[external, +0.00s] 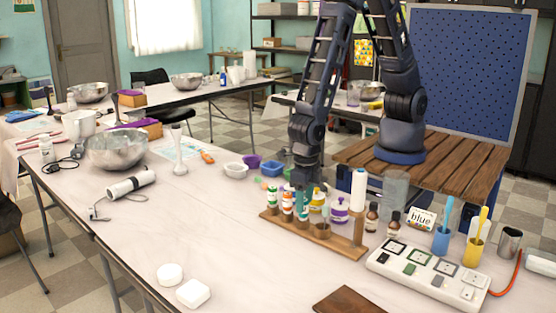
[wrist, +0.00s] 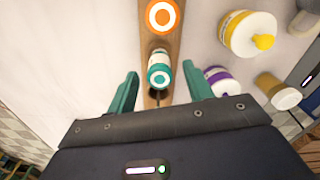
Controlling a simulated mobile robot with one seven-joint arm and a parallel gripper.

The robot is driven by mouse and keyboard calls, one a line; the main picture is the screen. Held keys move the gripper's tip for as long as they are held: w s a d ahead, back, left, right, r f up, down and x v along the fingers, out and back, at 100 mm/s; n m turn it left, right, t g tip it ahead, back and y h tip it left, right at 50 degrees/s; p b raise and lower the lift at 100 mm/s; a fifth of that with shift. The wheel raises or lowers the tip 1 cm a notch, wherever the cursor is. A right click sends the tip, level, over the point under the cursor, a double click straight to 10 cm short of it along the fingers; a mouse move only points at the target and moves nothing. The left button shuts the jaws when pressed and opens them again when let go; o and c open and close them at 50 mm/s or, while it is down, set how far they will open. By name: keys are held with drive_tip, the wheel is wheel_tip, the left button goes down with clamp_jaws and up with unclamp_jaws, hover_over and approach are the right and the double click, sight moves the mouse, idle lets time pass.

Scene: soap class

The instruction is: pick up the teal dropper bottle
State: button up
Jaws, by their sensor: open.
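The teal dropper bottle (wrist: 159,72) stands in a wooden rack (wrist: 148,28), its white top with a teal ring facing my wrist camera. My gripper (wrist: 162,82) is open, with one teal finger on each side of the bottle in the wrist view. Gaps show between the fingers and the bottle, so it is not gripped. In the external view my gripper (external: 304,190) points down over the rack (external: 325,242); the fingers and small bottles overlap there, so the teal one is hard to pick out.
An orange-topped bottle (wrist: 163,15) stands beside the teal one in the rack. Yellow (wrist: 248,34) and purple (wrist: 220,82) bottles stand to the right. Brown bottles (external: 371,217) and a white switch panel (external: 425,272) are farther right. The table's left front (external: 190,235) is mostly clear.

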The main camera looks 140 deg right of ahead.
drive_tip(key=shift+d+f, duration=0.1)
drive_tip(key=shift+f, duration=1.8)
drive_tip(key=c, duration=1)
drive_tip(key=shift+c, duration=0.2)
